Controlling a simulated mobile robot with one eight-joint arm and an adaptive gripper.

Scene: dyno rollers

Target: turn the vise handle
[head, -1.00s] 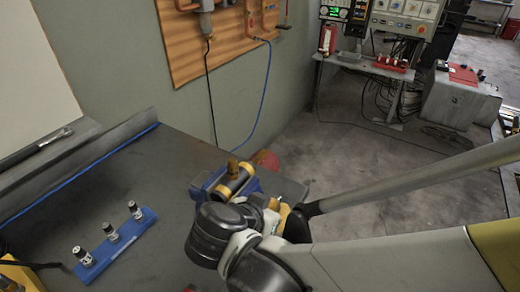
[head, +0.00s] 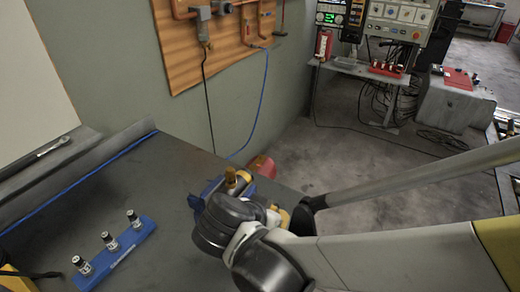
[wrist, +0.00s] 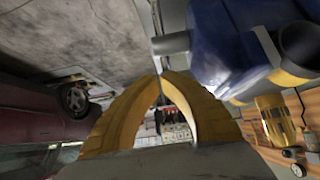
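The blue vise (head: 207,190) is mounted at the right end of the dark workbench, mostly hidden behind my arm in the head view. In the wrist view its blue body (wrist: 235,35) fills the upper right. A grey screw (wrist: 172,43) sticks out to the left. The thin vise handle (wrist: 157,20) crosses the screw's end and runs down to my fingertips. My gripper (wrist: 160,76) has its yellow fingers brought together at the tips, apparently around the handle's lower part. The exact contact is hard to see. The head view hides the fingers and handle.
A blue rack (head: 118,252) with small bottles stands on the bench (head: 165,180) at left. A red rounded object (head: 262,166) is beyond the vise. The wooden tool board (head: 215,50) hangs on the wall. Open floor (head: 350,160) lies to the right.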

